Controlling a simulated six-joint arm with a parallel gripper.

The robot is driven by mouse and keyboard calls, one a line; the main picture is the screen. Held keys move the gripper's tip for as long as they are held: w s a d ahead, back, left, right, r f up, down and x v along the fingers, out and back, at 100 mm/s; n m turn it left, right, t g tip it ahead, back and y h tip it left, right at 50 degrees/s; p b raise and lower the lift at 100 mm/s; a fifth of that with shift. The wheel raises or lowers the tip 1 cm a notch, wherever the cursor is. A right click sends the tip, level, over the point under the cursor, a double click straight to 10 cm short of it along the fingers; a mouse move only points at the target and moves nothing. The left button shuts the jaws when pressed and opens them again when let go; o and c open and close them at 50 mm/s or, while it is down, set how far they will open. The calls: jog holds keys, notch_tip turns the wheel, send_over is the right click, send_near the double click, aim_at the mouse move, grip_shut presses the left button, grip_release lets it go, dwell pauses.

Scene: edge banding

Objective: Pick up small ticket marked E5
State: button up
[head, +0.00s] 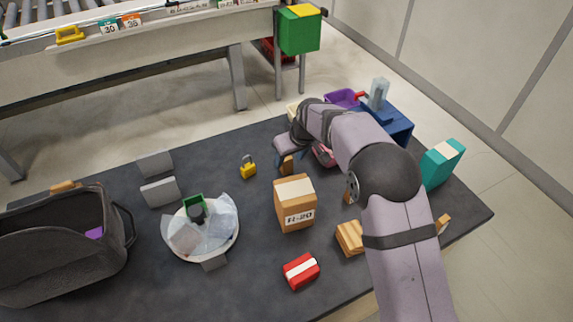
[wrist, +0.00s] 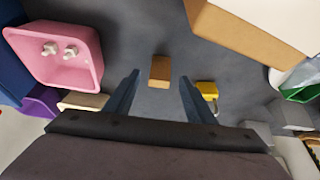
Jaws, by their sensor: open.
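No label reading E5 is legible in either view. A small plain brown block (wrist: 160,70) lies on the dark mat, between and just beyond my fingertips in the wrist view; no marking shows on it. It also shows in the head view (head: 286,166), partly hidden by my gripper. My gripper (wrist: 160,80) is open, its two dark blue fingers apart on either side of the block, with nothing held. I cannot tell the height gap between fingertips and block.
A cardboard box marked R-20 (head: 295,203) stands close by. A yellow padlock (head: 248,167) lies left of my gripper. A pink tray (wrist: 55,55) is on the other side. A red box (head: 301,271), a round bowl (head: 233,240) and a dark bag (head: 60,260) occupy the mat.

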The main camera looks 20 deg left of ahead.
aim_at(288, 162)
jog(key=shift+p+x, duration=1.05)
jog(key=shift+x, duration=1.4)
jog(key=shift+c, duration=0.6)
jog(key=c, duration=1.1)
jog(key=shift+r, duration=0.1)
